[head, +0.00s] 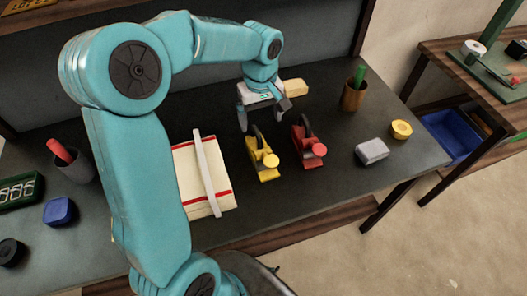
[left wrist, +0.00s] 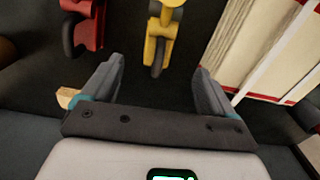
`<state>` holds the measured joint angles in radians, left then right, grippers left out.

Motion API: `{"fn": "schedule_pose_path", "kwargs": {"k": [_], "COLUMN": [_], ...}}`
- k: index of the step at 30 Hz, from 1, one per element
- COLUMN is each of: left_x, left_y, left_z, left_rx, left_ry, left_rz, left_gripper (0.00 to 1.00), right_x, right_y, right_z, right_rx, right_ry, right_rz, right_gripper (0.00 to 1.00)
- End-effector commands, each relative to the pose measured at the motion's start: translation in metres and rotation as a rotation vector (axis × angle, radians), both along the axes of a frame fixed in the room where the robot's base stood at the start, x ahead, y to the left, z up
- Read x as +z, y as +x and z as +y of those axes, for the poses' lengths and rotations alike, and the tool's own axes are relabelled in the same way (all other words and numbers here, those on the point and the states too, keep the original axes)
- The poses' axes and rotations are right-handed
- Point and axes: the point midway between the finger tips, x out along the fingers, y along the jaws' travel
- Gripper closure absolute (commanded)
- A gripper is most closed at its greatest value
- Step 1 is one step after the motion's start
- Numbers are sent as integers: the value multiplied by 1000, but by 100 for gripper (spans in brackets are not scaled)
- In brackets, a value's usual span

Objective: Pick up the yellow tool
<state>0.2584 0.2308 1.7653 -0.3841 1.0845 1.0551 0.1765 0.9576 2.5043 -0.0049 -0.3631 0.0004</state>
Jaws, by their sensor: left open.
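The yellow tool (head: 264,163) lies on the dark tabletop, with a black curved handle toward its back end. My left gripper (head: 265,117) is open and empty, just behind the yellow tool and apart from it. In the left wrist view the yellow tool (left wrist: 160,32) shows at the top, ahead of the gap between the spread fingers (left wrist: 158,68). Its far end is cut off there. My right gripper is not in view.
A similar red tool (head: 309,147) lies close to the right. A brown cup (head: 353,96), grey block (head: 371,151) and yellow round piece (head: 401,129) stand farther right. A wooden block (head: 295,87) sits behind the gripper.

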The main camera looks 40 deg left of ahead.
Motion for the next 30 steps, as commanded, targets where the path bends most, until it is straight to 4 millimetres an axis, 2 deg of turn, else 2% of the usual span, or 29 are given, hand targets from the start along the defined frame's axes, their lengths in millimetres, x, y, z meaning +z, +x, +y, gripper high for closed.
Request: {"fn": "schedule_pose_path", "kwargs": {"k": [3, 9, 16, 24, 30], "left_x": [-30, -67, -85, -125, -130], "left_y": [-3, -3, -1, 3, 4], "left_z": [1, 2, 2, 3, 2], "left_rx": [0, 0, 1, 1, 1], "left_ry": [-1, 0, -1, -1, 0], "left_rz": [7, 4, 4, 3, -1], "left_gripper": [13, 13, 13, 13, 13], "right_x": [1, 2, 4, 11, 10], "right_y": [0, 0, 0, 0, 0], "right_z": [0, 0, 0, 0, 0], "right_rx": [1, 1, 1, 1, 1], "right_ry": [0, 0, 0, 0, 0], "right_rz": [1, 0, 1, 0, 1], "right_gripper": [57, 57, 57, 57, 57]}}
